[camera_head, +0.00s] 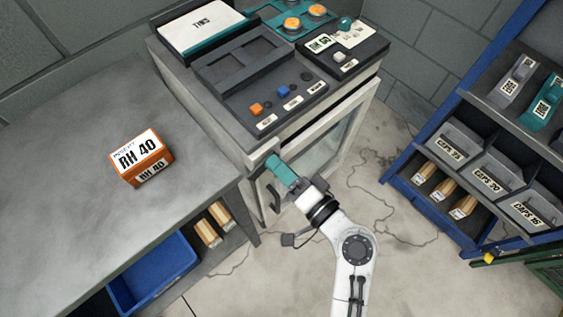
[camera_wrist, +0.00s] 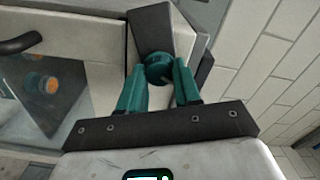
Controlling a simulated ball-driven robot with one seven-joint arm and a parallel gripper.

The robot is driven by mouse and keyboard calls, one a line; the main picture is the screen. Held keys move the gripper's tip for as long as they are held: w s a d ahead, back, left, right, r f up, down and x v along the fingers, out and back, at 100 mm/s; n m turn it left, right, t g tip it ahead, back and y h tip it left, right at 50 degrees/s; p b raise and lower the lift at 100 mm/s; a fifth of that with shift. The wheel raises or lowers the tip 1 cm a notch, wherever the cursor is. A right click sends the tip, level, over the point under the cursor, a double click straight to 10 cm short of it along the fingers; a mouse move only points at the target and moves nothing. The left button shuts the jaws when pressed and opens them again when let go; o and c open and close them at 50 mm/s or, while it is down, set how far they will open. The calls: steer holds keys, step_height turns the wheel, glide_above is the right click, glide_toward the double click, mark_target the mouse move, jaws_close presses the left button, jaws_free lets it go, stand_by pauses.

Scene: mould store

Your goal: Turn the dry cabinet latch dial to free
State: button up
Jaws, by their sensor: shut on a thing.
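The dry cabinet (camera_head: 318,146) stands in the middle of the head view, with a pale frame and a glass door. Its black door handle (camera_head: 273,199) hangs just below my gripper; it also shows at the left of the wrist view (camera_wrist: 20,43). My gripper (camera_head: 272,162) reaches the cabinet's front left corner. In the wrist view my teal gripper fingers (camera_wrist: 159,82) are closed around the teal latch dial (camera_wrist: 158,66), on a dark and pale latch housing (camera_wrist: 152,28). My gripper hides the dial in the head view. I cannot read any mark showing the dial's setting.
A grey bench (camera_head: 85,200) on the left carries an orange RH 40 box (camera_head: 140,158). A blue bin (camera_head: 152,272) sits below it. A blue rack (camera_head: 440,205) with labelled bins stands right. Floor between cabinet and rack is clear.

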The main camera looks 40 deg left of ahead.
steer(key=shift+m+p, duration=1)
steer(key=shift+m, duration=1)
steer(key=shift+f, duration=0.1)
steer(key=o, duration=1.1)
steer(key=shift+c, duration=0.2)
steer(key=d+b, duration=0.1)
steer(key=d, duration=1)
steer(key=shift+s, duration=0.4)
